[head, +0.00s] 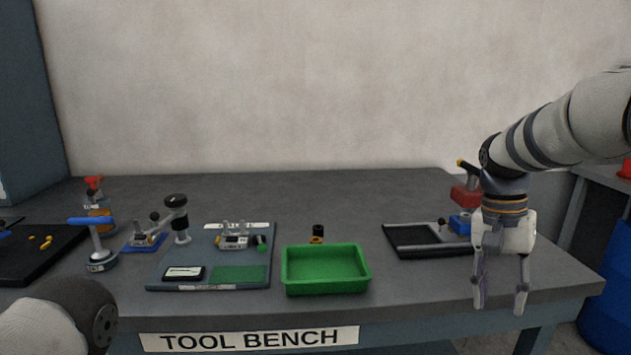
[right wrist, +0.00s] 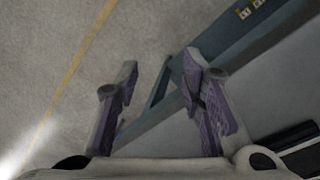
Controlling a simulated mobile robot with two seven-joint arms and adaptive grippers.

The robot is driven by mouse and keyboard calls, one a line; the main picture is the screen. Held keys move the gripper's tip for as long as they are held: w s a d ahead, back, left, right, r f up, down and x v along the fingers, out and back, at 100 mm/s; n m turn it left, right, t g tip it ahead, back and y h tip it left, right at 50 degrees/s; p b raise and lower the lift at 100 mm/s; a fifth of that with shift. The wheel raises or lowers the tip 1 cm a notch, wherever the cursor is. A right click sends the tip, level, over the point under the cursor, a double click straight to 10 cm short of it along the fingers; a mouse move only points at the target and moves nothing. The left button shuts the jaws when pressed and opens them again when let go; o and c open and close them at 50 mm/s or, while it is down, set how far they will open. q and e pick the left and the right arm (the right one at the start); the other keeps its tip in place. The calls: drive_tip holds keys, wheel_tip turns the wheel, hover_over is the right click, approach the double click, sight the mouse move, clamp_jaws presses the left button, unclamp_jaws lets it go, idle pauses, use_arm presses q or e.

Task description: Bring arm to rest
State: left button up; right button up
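My right gripper (head: 499,300) hangs with its fingers pointing down at the right front edge of the tool bench (head: 370,205). Its two fingers are spread apart with nothing between them. In the right wrist view my right gripper (right wrist: 163,100) also shows both fingers apart, with the floor and a blue-grey bench beam behind them. My left arm shows only as a rounded white and dark link at the lower left of the head view; its gripper is out of the picture.
A green tray (head: 326,290) stands at the bench's front middle. A black tray (head: 412,252) lies left of my right gripper. A grey board with fixtures (head: 190,262), a blue-handled tool (head: 98,245) and a spray bottle (head: 95,205) are at left. A blue barrel (head: 608,300) stands at right.

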drive_tip(key=s+a+f+n, duration=0.1)
drive_tip(key=s+f+n, duration=0.15)
drive_tip(key=f, duration=1.15)
drive_tip(key=s+a+f+n, duration=0.2)
drive_tip(key=s+a+f, duration=0.1)
drive_tip(key=s+f, duration=0.9)
drive_tip(key=s+a+f+n, duration=0.1)
drive_tip(key=s+n, duration=0.1)
drive_tip(key=s, duration=1.1)
drive_tip(key=s+a+f+n+y, duration=0.1)
drive_tip(key=s+a+f, duration=0.1)
drive_tip(key=s, duration=1.1)
drive_tip(key=shift+n+g, duration=0.3)
drive_tip(key=shift+n, duration=0.05)
